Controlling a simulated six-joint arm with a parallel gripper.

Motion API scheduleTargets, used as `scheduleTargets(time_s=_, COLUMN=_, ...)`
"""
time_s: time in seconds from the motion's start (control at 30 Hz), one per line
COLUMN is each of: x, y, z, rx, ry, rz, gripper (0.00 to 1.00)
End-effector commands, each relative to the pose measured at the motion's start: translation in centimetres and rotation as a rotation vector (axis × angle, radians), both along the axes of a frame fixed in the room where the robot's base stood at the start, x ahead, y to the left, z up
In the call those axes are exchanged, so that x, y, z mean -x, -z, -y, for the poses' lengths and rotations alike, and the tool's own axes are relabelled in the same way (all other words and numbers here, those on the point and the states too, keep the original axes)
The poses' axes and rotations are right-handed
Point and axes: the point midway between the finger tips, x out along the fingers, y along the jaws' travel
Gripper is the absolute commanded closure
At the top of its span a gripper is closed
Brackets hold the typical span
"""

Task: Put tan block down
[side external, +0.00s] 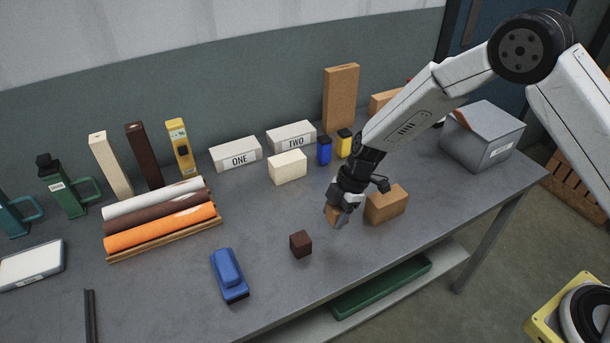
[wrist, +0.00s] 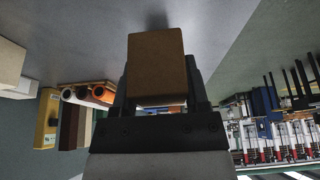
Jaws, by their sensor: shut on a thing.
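My gripper (side external: 341,208) is shut on a tan block (wrist: 155,62), which fills the top middle of the wrist view between the two fingers. In the side view only a small part of the tan block (side external: 332,215) shows at the fingertips, the rest hidden by the gripper. The gripper points down over the grey table (side external: 400,240), right of a dark brown cube (side external: 301,244) and left of a larger orange-tan block (side external: 386,205). I cannot tell whether the held block touches the table.
A cream block (side external: 287,167) stands before the boxes marked ONE (side external: 236,154) and TWO (side external: 291,136). A blue tool (side external: 229,274) lies front left. Coloured rolls (side external: 160,228) lie left. A grey bin (side external: 481,138) stands right. Table between the blue tool and dark cube is clear.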

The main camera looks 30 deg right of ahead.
Motion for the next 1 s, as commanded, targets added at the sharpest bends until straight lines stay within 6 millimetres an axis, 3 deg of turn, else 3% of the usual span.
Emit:
scheduleTargets(time_s=0.33, x=-0.5, y=0.8, z=-0.2, rx=0.0, ry=0.0, rz=-0.001, gripper=1.0)
scheduleTargets(time_s=0.63, x=-0.5, y=3.5, z=-0.1, rx=0.001, ry=0.0, rz=-0.001, gripper=1.0)
scheduleTargets(time_s=1.0, x=-0.5, y=3.8, z=-0.1, rx=0.001, ry=0.0, rz=0.0, gripper=1.0)
